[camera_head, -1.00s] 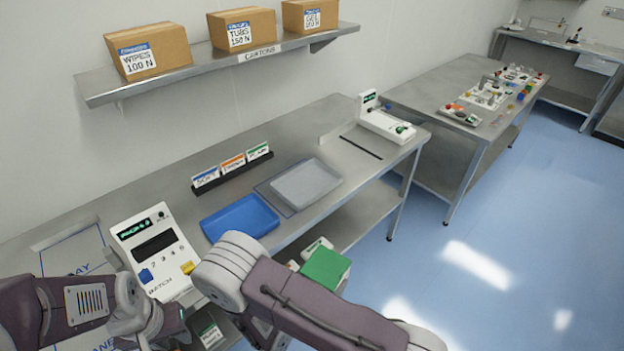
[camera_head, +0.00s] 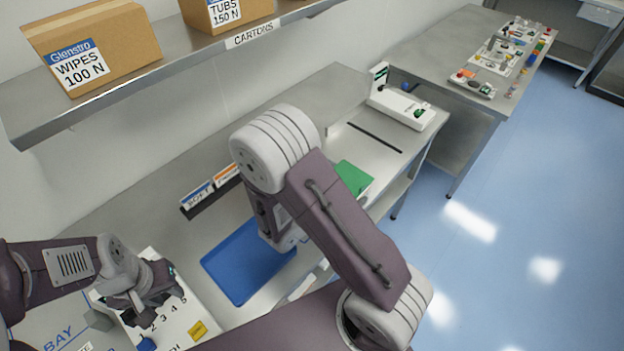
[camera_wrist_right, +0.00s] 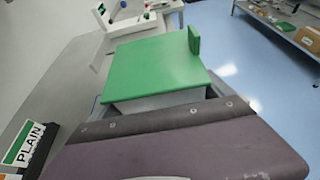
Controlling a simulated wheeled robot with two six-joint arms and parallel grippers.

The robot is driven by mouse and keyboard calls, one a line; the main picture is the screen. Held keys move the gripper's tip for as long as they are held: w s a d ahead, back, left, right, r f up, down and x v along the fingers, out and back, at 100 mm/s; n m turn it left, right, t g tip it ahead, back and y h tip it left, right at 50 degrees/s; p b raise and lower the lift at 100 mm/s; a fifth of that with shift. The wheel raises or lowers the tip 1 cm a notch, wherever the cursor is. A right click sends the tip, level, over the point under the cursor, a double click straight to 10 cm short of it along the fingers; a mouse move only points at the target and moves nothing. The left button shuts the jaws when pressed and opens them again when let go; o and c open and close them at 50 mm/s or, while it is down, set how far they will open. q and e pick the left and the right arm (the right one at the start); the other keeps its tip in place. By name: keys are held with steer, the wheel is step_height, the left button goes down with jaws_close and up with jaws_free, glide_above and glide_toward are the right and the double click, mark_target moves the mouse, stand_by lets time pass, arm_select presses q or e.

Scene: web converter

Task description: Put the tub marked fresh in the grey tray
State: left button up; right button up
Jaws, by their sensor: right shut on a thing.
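The tub with the green lid (camera_head: 353,178) shows partly behind my right arm in the head view. Its lid (camera_wrist_right: 158,65) fills the middle of the right wrist view, with a small upright green tab at its far right corner. No fresh marking can be read on it. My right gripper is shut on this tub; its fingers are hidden. The grey tray is mostly or wholly hidden behind my right arm, so I cannot tell if the tub touches it. My left gripper (camera_head: 145,292) is over the numbered panel at the lower left; its jaws are unclear.
A blue tray (camera_head: 240,265) lies on the bench left of my right arm. A card rack (camera_head: 210,190) stands behind it. A white device (camera_head: 400,105) stands at the bench's far end. A shelf with cartons (camera_head: 95,50) runs along the wall.

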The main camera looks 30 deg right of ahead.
steer(key=shift+d+r, duration=0.1)
steer(key=shift+r, duration=0.05)
steer(key=shift+w, duration=0.15)
steer(key=w+f, duration=0.2)
steer(key=w, duration=0.1)
steer(key=w+f+p, duration=0.1)
steer(key=w+f, duration=0.1)
steer(key=w, duration=0.2)
steer(key=w+f, duration=0.2)
steer(key=w, duration=0.2)
steer(key=shift+d+f+p, duration=0.25)
steer(key=shift+f+p, duration=0.15)
step_height(320, 180, down, 4)
steer(key=shift+r+p, duration=0.1)
steer(key=shift+p, duration=0.35)
steer(key=shift+f, duration=0.2)
steer(key=shift+f, duration=0.15)
steer(key=o, duration=1.6)
